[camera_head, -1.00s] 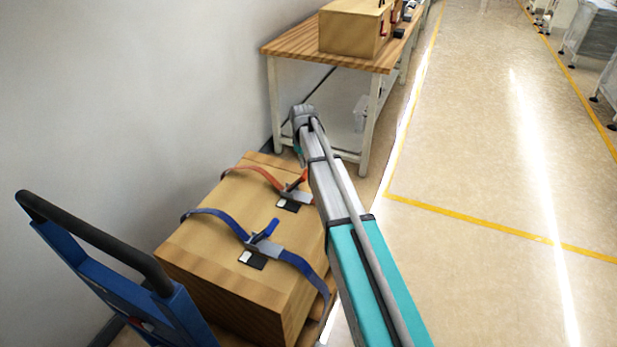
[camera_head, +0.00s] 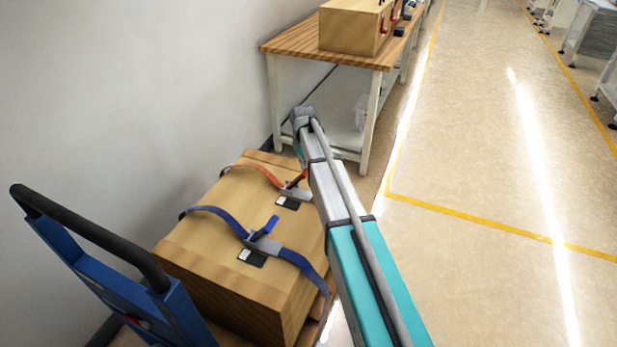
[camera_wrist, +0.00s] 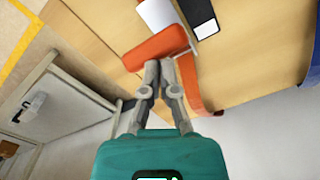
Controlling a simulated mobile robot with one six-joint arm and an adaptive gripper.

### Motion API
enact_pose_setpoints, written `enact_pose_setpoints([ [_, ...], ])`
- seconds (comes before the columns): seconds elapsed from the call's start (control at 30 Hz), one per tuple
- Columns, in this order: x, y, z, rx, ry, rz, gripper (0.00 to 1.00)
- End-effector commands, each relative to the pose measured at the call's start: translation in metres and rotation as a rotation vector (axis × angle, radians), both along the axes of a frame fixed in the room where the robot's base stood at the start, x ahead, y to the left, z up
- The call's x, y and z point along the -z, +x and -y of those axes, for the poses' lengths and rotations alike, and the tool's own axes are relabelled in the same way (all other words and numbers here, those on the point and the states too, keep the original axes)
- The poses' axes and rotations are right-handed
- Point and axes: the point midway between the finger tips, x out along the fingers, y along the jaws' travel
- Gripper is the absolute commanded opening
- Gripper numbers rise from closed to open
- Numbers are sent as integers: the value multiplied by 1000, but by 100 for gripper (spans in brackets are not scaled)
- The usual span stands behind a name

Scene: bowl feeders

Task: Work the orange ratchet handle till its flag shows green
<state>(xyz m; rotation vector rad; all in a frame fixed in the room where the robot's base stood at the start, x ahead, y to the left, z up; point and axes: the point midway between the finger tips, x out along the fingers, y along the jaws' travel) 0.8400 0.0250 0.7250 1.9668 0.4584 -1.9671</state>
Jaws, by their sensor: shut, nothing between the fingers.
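The orange ratchet handle (camera_head: 298,180) sits on the orange strap (camera_head: 262,173) across the far part of a wooden crate (camera_head: 200,245). In the wrist view the orange handle (camera_wrist: 157,47) is a broad bar right at the tips of my gripper (camera_wrist: 161,65). The fingers are shut with nothing between them, and I cannot tell whether they touch the handle. The flag plate (camera_head: 287,203) beside the ratchet is black with a white patch; the wrist view shows this plate (camera_wrist: 199,14) too, with no green visible. In the head view my fingers are hidden.
A blue strap (camera_head: 212,211) with a blue handle (camera_head: 265,231) and its own plate crosses the crate nearer. A blue trolley with a black push bar (camera_head: 95,240) stands at left. A wooden table (camera_head: 330,48) stands beyond, a wall at left.

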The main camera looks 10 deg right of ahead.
Motion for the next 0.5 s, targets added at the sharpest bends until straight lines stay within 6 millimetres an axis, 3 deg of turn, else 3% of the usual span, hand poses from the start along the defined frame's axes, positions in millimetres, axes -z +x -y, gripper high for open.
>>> enact_pose_setpoints([
  [0.5, 22, -14, 20, -1, 0, 1, 0],
])
